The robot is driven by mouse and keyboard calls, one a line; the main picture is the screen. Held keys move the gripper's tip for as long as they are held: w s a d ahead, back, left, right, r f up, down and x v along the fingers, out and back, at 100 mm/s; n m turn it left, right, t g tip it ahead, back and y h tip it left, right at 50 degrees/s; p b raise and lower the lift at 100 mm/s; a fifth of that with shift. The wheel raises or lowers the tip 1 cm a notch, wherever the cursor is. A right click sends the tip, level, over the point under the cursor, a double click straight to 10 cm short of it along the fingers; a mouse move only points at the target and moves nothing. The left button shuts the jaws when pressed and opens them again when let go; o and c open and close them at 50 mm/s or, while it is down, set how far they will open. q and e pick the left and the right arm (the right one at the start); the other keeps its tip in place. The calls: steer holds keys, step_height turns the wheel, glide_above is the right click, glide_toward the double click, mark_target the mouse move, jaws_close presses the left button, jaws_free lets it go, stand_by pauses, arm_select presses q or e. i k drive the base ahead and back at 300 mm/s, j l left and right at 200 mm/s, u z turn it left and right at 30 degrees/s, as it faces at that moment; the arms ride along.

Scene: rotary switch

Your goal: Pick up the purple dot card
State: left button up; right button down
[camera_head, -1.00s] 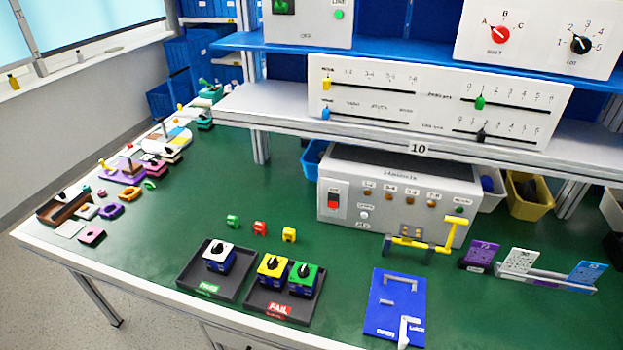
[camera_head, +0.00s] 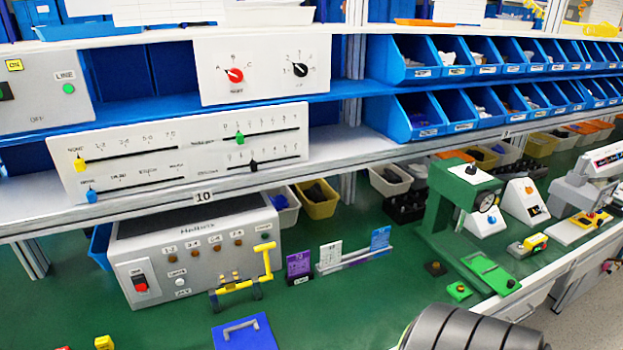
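The purple card (camera_head: 298,264) stands upright on the green table, at the left end of a row of cards. Its printed marks are too small to read. A white card (camera_head: 330,255) and a blue card (camera_head: 380,240) stand to its right, with a light rail (camera_head: 357,260) running along them. Neither of my grippers is in view. A dark ribbed part at the bottom right looks like my own arm.
A yellow-handled device (camera_head: 243,282) stands just left of the purple card, before the grey control box (camera_head: 205,250). A blue plate (camera_head: 243,333) lies in front. A green press (camera_head: 460,215) stands to the right. Bare green table lies before the cards.

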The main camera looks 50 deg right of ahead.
mark_target(299, 263)
steer(key=z, duration=0.5)
steer(key=l+z, duration=0.15)
steer(key=z, duration=0.85)
